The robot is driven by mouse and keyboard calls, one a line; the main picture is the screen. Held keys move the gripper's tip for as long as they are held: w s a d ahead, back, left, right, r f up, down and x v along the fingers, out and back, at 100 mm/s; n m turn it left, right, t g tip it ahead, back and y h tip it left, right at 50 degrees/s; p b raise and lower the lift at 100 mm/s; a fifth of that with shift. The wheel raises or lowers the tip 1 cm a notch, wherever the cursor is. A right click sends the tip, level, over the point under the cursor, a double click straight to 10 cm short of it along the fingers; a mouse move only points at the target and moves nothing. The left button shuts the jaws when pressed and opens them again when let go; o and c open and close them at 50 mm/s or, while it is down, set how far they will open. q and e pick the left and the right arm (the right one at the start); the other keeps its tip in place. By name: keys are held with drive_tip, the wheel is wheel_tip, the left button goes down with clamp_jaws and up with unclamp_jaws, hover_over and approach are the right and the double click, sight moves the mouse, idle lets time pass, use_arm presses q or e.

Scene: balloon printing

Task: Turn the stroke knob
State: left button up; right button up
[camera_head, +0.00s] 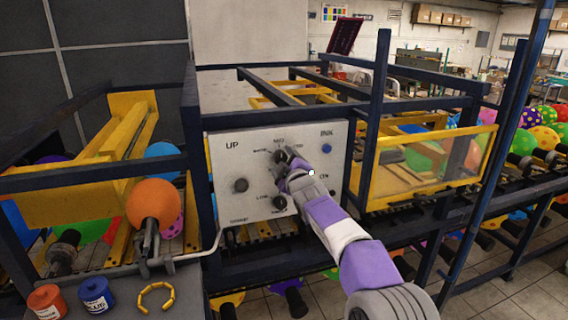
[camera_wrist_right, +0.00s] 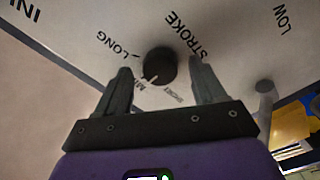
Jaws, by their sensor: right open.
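The stroke knob (camera_wrist_right: 160,65) is a round black knob on a pale control panel (camera_head: 225,155), with LONG, MID, SHORT and STROKE printed around it. Its light pointer mark lies on the MID side. My right gripper (camera_wrist_right: 160,75) is open, with one finger on each side of the knob. Whether the fingers touch it cannot be told. In the head view the right gripper (camera_head: 289,170) is in front of the panel. My left gripper is not in view.
Other black knobs sit at the left (camera_head: 240,185) and below (camera_head: 280,202) on the panel, and a blue button (camera_head: 326,149) at its upper right. Dark rails frame the panel. An orange balloon (camera_head: 153,202), red jar (camera_head: 47,301) and blue jar (camera_head: 95,294) stand left.

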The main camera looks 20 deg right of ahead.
drive_tip(key=shift+s, duration=0.1)
drive_tip(key=shift+s+b, duration=0.35)
drive_tip(key=s+b, duration=0.3)
drive_tip(key=s, duration=0.3)
drive_tip(key=shift+s+d, duration=0.15)
drive_tip(key=shift+s, duration=0.2)
